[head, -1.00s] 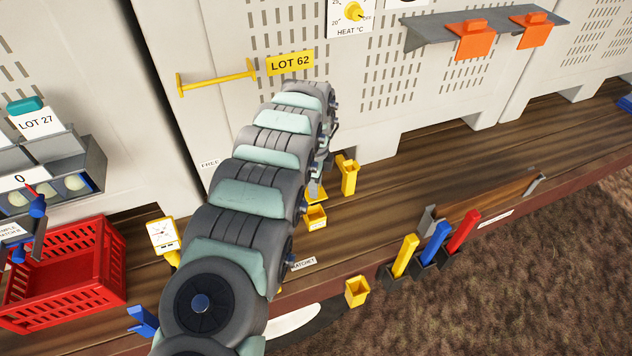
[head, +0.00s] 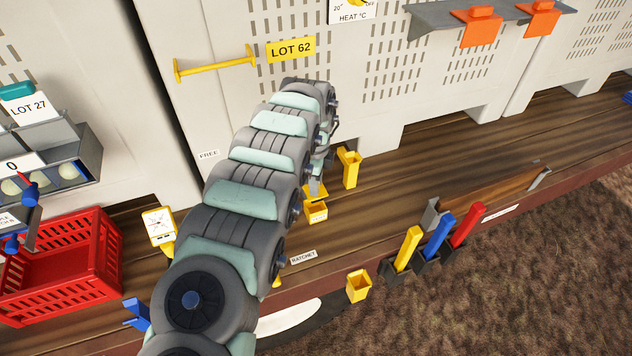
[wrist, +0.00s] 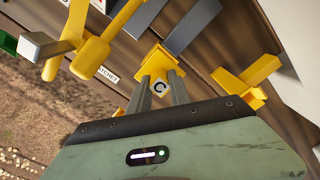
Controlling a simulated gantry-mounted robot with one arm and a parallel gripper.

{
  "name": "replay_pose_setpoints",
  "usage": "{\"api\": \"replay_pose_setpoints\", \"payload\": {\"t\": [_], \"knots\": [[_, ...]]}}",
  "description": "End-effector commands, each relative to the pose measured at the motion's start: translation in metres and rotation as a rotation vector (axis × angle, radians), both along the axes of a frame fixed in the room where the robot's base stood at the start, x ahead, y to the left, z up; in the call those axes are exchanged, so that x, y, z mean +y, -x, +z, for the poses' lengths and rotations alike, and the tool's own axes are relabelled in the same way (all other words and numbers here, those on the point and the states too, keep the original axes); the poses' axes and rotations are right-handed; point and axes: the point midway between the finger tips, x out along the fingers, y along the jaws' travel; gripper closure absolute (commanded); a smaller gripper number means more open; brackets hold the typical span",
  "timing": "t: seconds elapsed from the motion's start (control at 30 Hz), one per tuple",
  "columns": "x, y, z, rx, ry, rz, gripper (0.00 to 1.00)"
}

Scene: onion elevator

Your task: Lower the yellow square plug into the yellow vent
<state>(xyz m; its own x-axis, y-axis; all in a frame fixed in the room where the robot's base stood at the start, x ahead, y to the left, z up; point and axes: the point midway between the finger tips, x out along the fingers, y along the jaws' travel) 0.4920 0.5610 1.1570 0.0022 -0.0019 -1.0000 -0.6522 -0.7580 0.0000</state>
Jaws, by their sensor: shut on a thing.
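I take this piece to be the yellow square plug. In the head view my arm hides most of the gripper; a small yellow box-shaped part (head: 316,212) shows just below its end. An upright yellow part (head: 349,168) stands right beside it. An open-topped yellow square box (head: 358,286) is at the bench's front edge, lower right of my gripper. Which one is the yellow vent I cannot tell.
A plate marked RATCHET (head: 303,257) lies on the bench front. Yellow, blue and red levers (head: 437,241) stand to the right. A red crate (head: 70,270) is at the left. The pale cabinet (head: 380,90) closes off the back. Bare wood (head: 420,160) lies right of my gripper.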

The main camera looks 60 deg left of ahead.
Motion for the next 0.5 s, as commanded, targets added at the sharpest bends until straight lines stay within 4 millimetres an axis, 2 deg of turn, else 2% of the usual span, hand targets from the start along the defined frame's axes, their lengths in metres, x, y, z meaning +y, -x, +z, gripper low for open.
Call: {"api": "replay_pose_setpoints", "payload": {"t": [0.5], "knots": [[-0.001, 0.000, -0.027, 0.000, 0.000, -0.001, 1.00]]}}
